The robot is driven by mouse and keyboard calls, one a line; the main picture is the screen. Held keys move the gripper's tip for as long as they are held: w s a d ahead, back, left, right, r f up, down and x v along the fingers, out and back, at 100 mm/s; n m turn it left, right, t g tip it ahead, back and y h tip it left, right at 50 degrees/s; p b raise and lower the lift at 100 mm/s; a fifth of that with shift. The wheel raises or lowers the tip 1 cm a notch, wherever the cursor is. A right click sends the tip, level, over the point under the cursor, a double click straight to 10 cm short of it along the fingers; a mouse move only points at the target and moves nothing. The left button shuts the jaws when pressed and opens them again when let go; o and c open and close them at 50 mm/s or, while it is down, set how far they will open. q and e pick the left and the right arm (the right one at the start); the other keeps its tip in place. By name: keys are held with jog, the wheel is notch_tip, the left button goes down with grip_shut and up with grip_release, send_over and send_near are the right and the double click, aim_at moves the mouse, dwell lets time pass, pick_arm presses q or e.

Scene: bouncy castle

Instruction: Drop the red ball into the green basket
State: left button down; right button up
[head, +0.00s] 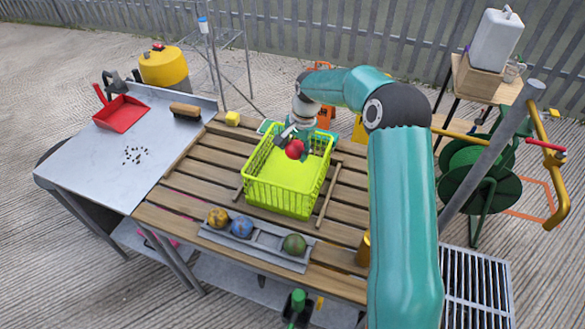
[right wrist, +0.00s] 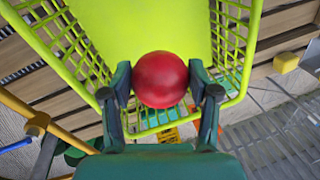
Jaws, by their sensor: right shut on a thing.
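The red ball (head: 295,149) is held by my right gripper (head: 290,143) over the far part of the green basket (head: 262,190). In the right wrist view the red ball (right wrist: 161,79) sits between the two fingers of my right gripper (right wrist: 160,88), which are shut on it. The basket's yellow-green floor and mesh walls (right wrist: 58,45) show beyond and around the ball. The basket stands upright on the slatted wooden table and looks empty. I cannot tell exactly how high the ball is above the basket floor. My left gripper is not in view.
A grey tray (head: 262,252) with an orange-yellow ball (head: 217,217), a blue ball (head: 242,227) and a green ball (head: 294,244) lies in front of the basket. A yellow block (head: 232,118) is behind left. A metal table (head: 85,180) holds a red dustpan (head: 121,114) and a brush (head: 185,111).

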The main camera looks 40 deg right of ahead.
jog(key=o, duration=1)
jog(key=shift+s+r, duration=0.1)
jog(key=shift+r, duration=0.4)
notch_tip(320, 180, up, 11)
jog(key=s, duration=0.2)
jog(key=shift+d, duration=0.3)
jog(key=shift+s+f, duration=0.1)
jog(key=shift+f, duration=0.05)
